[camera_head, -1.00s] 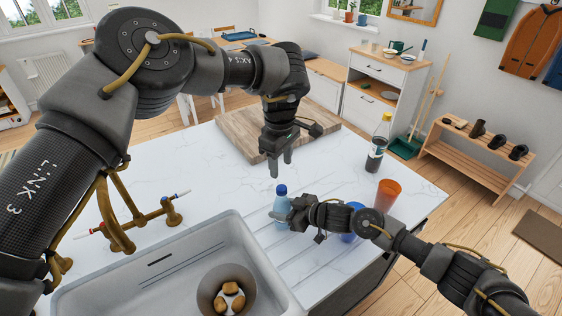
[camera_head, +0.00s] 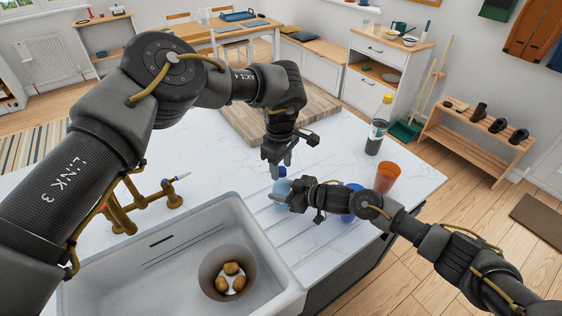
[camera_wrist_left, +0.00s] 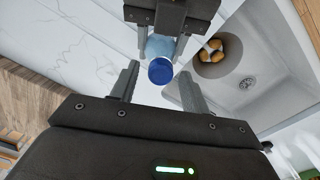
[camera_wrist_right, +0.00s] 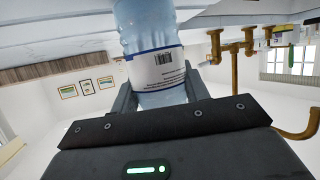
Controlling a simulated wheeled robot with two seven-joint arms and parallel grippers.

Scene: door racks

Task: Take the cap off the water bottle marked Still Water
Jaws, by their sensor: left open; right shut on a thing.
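The water bottle (camera_head: 281,187) stands on the white counter beside the sink. It is clear pale blue with a blue cap (camera_wrist_left: 160,71). My right gripper (camera_head: 284,199) is shut on the bottle's body from the right; the right wrist view shows the bottle (camera_wrist_right: 150,60) between its fingers, with a white label whose name I cannot read. My left gripper (camera_head: 276,170) points down just above the cap. In the left wrist view the left gripper (camera_wrist_left: 158,85) is open, its fingers on either side of the cap and apart from it.
The sink (camera_head: 180,262) with a bowl of brown lumps (camera_head: 228,272) lies in front. A brass tap (camera_head: 150,200) stands at its left. An orange cup (camera_head: 387,178), a blue item (camera_head: 350,217) and a dark bottle (camera_head: 378,130) stand to the right. A wooden board (camera_head: 235,122) lies behind.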

